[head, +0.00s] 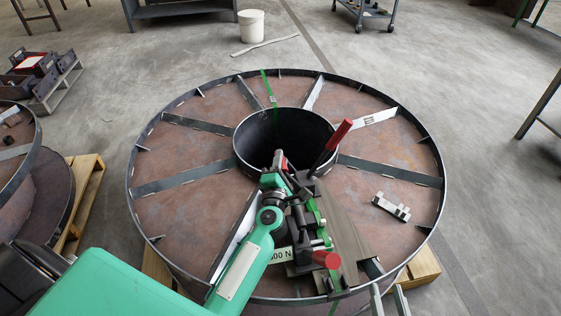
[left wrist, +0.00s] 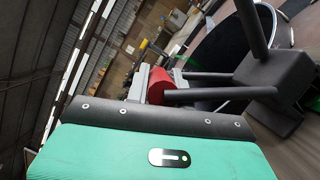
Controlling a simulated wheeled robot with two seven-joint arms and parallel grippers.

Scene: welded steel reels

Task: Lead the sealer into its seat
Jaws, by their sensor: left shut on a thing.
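The dark sealer with red-ended levers (head: 302,215) sits over the green strap (head: 317,225) near the front inner side of the large reel. One red lever (head: 338,135) stands up over the reel's hole; a red knob (head: 326,260) shows lower down. My left gripper (head: 279,162) is shut on a red handle (left wrist: 157,86) of this tool, with pale fingers around it in the left wrist view. A white label (head: 280,255) lies by the tool. I cannot tell the seat from the tool's parts. My right gripper (head: 389,300) shows only two pale fingers, apart and empty, at the bottom edge.
The round reel (head: 185,185) has radial steel ribs and a raised rim. A notched grey block (head: 391,207) lies on it at the right. Wooden pallets (head: 84,195) and another reel (head: 20,150) stand left. A white bucket (head: 251,26) stands behind on open floor.

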